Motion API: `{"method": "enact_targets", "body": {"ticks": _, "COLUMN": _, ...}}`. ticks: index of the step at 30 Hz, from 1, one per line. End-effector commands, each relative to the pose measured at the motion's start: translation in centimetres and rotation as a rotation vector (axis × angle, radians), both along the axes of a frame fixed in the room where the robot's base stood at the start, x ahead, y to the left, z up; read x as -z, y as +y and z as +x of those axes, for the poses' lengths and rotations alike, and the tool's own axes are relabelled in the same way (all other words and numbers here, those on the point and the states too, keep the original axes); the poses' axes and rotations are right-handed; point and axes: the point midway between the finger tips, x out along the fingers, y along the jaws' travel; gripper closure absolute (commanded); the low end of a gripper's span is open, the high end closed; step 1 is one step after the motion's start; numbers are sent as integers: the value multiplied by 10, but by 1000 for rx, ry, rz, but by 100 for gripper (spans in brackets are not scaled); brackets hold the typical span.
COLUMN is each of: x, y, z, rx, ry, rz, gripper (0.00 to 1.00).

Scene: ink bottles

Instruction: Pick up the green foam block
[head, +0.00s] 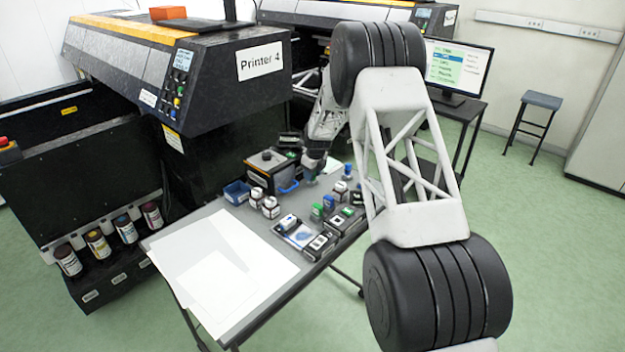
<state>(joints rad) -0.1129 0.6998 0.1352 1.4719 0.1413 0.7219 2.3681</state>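My gripper (312,172) is small and far off at the back of the grey table, pointing down close to a black and yellow case. Its fingers are too small and dark to tell whether they are open or shut. A small green item (317,211) stands among the bottles nearer the front, apart from my gripper. Another green patch (347,211) shows on a small dark item to its right. At this size I cannot tell which of these, if either, is the green foam block. Some greenish colour shows just below my gripper, too blurred to name.
The grey table (205,208) carries white sheets (225,270) at the front left, a blue bin (237,192), the case (270,165), and several bottles and small boxes (318,243). A large printer (225,90) stands behind. My arm covers the table's right side.

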Motion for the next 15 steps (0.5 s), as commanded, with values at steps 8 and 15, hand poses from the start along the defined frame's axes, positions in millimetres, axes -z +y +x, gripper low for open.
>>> {"method": "enact_targets", "body": {"ticks": 8, "x": 0, "y": 0, "z": 0, "rx": 0, "ry": 0, "rz": 0, "gripper": 100}}
{"method": "enact_targets", "body": {"ticks": 15, "x": -1, "y": 0, "z": 0, "rx": 0, "ry": 0, "rz": 0, "gripper": 100}}
